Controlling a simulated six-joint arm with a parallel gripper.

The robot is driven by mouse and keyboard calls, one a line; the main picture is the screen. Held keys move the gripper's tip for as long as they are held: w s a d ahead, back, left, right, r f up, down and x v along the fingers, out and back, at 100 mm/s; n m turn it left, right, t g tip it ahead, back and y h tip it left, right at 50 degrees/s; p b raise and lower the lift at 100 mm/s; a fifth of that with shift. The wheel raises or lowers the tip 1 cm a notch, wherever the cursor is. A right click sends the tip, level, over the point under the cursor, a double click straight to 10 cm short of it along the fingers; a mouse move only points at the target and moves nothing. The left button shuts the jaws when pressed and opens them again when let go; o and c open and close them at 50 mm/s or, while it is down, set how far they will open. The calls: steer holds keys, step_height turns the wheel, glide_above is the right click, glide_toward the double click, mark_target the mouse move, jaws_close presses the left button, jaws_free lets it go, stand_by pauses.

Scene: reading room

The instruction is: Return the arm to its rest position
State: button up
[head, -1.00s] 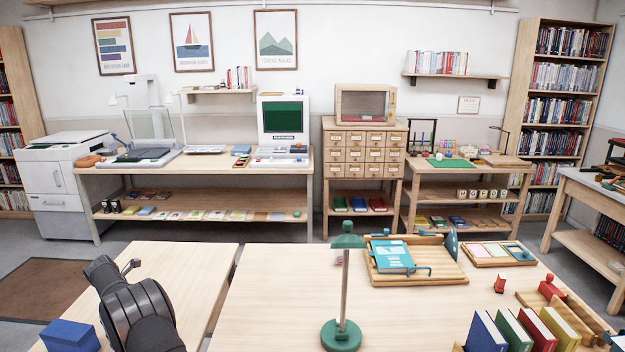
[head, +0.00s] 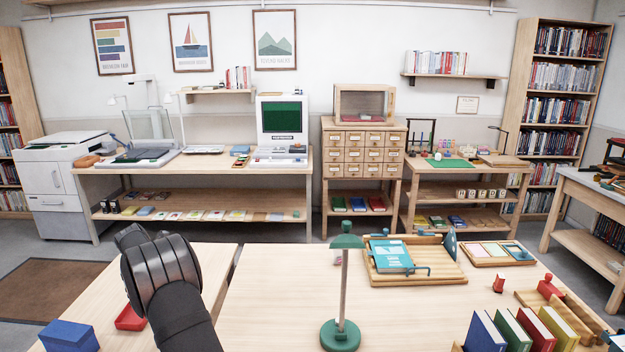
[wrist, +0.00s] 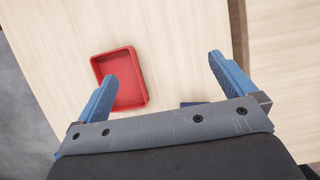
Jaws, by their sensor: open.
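My gripper (wrist: 162,68) is open in the wrist view, its two blue fingers wide apart with nothing held between them. It is above the light wooden left table (head: 215,262). A shallow red tray (wrist: 128,62) lies empty on that table, partly behind the left finger in the wrist view. The tray also shows in the head view (head: 129,319), partly covered by my dark arm. In the head view my arm rises over the left table and hides the gripper's fingers.
A blue box (head: 69,337) sits at the left table's front left. A green lamp (head: 341,334), a wooden tray (head: 440,274) and upright books (head: 486,333) stand on the right table. A narrow gap separates the tables. A small dark-blue piece (wrist: 192,104) shows near my gripper's base.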

step_height(320, 180, up, 12)
steer(key=d, duration=0.2)
steer(key=w+d+m, duration=0.1)
steer(key=w+d, duration=0.2)
steer(key=d, duration=0.4)
steer(key=w+d+m+h, duration=0.1)
steer(key=w+d, duration=0.3)
steer(key=d, duration=0.3)
steer(key=w+d+m, duration=0.2)
steer(key=w+d, duration=0.2)
steer(key=d, duration=0.3)
steer(key=shift+w+d+h, duration=0.15)
steer(key=shift+h, duration=0.15)
